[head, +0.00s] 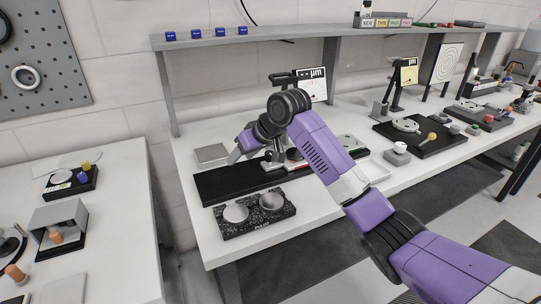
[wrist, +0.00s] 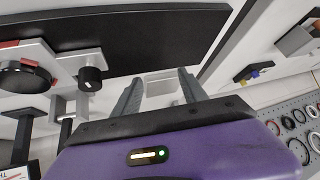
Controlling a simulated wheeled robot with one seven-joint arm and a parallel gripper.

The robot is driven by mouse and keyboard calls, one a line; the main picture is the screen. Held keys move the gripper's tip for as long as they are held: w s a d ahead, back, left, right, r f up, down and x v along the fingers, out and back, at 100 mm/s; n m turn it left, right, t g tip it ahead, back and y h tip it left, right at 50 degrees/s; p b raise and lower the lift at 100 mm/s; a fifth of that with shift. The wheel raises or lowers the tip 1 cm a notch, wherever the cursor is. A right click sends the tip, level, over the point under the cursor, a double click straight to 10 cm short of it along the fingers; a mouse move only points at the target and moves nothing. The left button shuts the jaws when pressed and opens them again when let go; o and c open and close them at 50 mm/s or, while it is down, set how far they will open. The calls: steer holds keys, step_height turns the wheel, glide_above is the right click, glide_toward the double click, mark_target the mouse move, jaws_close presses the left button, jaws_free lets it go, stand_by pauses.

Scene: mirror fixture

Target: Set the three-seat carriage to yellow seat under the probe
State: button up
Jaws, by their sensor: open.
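A pale carriage plate (wrist: 40,62) with red parts and a dark round part on it lies at the left of the wrist view, by a long black base. A black knob (wrist: 90,79) stands at its side. In the head view, a red part (head: 294,155) shows on the black base (head: 225,184), partly behind my arm. No yellow seat can be made out. The probe stand (head: 284,79) rises behind my arm, beside a µm display (head: 312,84); its tip is hidden. My gripper (head: 234,157) is open and empty above the left end of the base; its fingers also show in the wrist view (wrist: 160,90).
A grey square plate (head: 211,155) lies left of the stand. A speckled block (head: 254,214) with two round discs stands at the bench's front. An overhead shelf (head: 230,37) spans the back. More fixtures (head: 420,132) stand to the right.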

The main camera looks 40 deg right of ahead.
mark_target(270, 153)
steer(key=s+d+r+g+h, duration=0.25)
steer(key=s+d+r, duration=0.2)
steer(key=d, duration=0.45)
steer(key=shift+g+y, duration=0.35)
steer(key=shift+y, duration=0.1)
steer(key=shift+w+x, duration=0.2)
steer(key=shift+x, duration=3.4)
steer(key=shift+d+r, duration=0.1)
steer(key=shift+d, duration=0.05)
jaws_close()
